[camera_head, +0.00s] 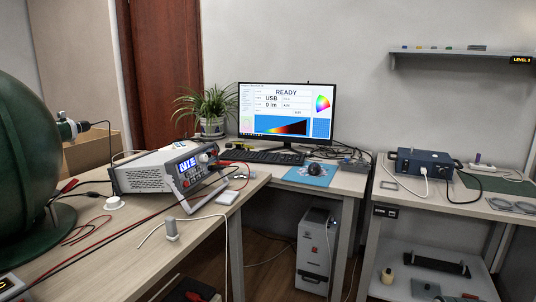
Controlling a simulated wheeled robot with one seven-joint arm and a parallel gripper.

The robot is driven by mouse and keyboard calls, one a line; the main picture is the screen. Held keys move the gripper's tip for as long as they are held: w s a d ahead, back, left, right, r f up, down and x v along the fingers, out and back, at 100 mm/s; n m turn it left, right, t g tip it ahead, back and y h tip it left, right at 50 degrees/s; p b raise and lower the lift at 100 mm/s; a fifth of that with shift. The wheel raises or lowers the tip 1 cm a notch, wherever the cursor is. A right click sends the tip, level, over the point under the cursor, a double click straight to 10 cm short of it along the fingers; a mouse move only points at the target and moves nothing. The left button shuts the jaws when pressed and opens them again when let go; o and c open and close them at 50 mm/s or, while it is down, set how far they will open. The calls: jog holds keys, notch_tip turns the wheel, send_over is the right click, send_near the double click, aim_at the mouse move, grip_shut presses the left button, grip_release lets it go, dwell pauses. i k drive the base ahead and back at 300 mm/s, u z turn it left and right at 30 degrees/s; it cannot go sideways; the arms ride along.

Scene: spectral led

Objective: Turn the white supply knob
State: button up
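The white bench supply (143,178) stands on the left table, its front panel turned toward the right. A lit blue display (186,164) shows on the panel. A small round knob (204,158) seems to sit to the right of the display; its angle is too small to tell. Red and black leads plug into the lower front of the panel. My gripper is not in view, and nothing is seen touching the supply.
A large dark green sphere (28,150) fills the left edge. Loose red, black and white cables cross the left table (125,245). A monitor (287,110) and keyboard stand behind. A blue box (425,163) sits on the right table. Floor between the tables holds a white PC tower (313,250).

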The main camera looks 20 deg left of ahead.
aim_at(203, 159)
jog(key=u, duration=0.35)
jog(key=i, duration=0.85)
jog(key=u, duration=0.6)
